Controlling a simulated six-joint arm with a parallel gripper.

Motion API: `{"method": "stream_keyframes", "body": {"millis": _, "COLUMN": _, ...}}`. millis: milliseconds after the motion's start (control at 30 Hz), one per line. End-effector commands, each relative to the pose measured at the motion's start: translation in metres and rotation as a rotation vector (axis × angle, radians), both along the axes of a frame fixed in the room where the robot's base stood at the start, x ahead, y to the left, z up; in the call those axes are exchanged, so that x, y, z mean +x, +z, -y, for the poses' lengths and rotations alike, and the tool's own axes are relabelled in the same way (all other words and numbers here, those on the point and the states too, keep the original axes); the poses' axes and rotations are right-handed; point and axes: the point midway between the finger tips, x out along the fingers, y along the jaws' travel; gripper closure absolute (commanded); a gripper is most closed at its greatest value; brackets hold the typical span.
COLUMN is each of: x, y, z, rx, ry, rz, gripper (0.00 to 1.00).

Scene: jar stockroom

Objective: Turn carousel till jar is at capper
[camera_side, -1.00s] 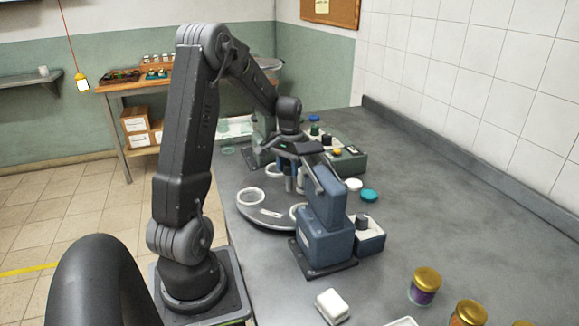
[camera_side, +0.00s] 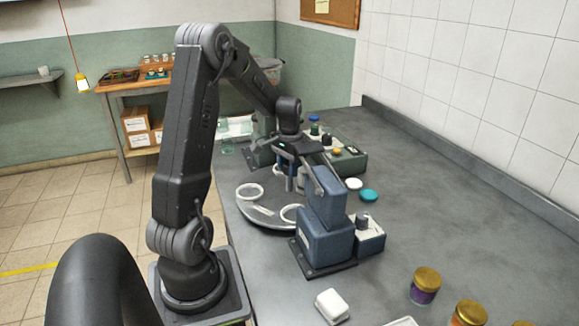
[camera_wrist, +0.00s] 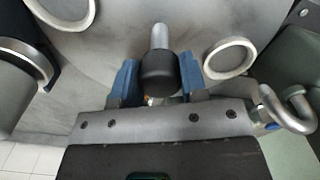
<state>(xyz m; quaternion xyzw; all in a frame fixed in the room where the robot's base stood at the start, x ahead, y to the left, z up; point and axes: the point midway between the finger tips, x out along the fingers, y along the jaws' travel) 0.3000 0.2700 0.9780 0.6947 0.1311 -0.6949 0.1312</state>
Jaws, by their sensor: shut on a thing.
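In the wrist view, one ring (camera_wrist: 229,57) is right of the gripper and another is at upper left. My gripper (camera_side: 290,182) is low over the carousel. Its blue fingers (camera_wrist: 160,80) are shut on a black knob (camera_wrist: 158,72) with a grey shaft. A blue machine (camera_side: 325,222) stands at the near edge and a green one (camera_side: 262,145) behind; I cannot tell which is the capper. No jar is clearly visible on the carousel.
Gold-lidded jars (camera_side: 425,286) and a white block (camera_side: 332,305) stand at the front. White and teal lids (camera_side: 369,195) lie right of the carousel. The bench's right side is clear.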

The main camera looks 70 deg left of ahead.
Motion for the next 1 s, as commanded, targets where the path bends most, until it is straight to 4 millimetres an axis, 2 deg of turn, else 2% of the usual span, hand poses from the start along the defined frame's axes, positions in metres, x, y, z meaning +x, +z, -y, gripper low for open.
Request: {"method": "stream_keyframes", "body": {"millis": 1000, "x": 0.0004, "y": 0.0011, "z": -0.0003, "rx": 0.002, "ry": -0.509, "rz": 0.002, "gripper": 1.0}}
